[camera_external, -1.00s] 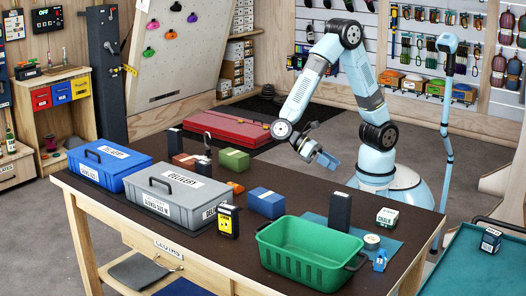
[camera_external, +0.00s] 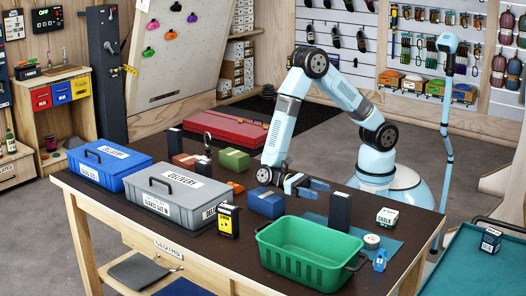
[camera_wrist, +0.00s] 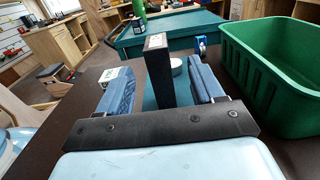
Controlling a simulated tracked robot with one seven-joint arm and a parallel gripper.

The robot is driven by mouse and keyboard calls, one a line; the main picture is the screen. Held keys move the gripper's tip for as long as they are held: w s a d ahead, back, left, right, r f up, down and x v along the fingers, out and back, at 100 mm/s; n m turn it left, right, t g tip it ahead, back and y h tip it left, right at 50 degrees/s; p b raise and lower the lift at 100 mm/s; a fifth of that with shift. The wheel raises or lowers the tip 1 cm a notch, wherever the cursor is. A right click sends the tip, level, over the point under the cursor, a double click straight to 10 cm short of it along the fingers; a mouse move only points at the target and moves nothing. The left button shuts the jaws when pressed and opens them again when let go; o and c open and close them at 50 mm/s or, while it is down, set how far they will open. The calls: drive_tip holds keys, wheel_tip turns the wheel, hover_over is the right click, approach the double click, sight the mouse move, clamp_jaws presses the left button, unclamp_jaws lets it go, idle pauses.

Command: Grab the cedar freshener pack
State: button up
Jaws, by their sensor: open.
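No label reading cedar freshener is legible, so I cannot tell for sure which item is the pack. A tall black box (camera_external: 340,211) stands upright on the table, behind the green tub. In the wrist view this black box (camera_wrist: 157,68) stands ahead, between the lines of my two blue fingers. My gripper (camera_external: 317,188) is open and empty, low over the table to the left of the box, its fingers pointing toward it. The box appears just beyond the fingertips; I cannot tell the exact gap. Its front label is unreadable.
The green tub (camera_external: 309,245) is in front of the box. A white chalk box (camera_external: 387,217), a round tin (camera_external: 371,241) and a small blue item (camera_external: 380,261) are to its right. A blue box (camera_external: 265,203) lies to its left. Grey (camera_external: 176,198) and blue (camera_external: 108,163) cases fill the table's left.

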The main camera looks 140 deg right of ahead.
sight(350, 200)
drive_tip(key=shift+s+a+r, duration=0.1)
drive_tip(key=shift+a, duration=2.3)
drive_tip(key=shift+s+a, duration=0.1)
drive_tip(key=shift+a, duration=2.3)
drive_tip(key=shift+c, duration=0.3)
clamp_jaws()
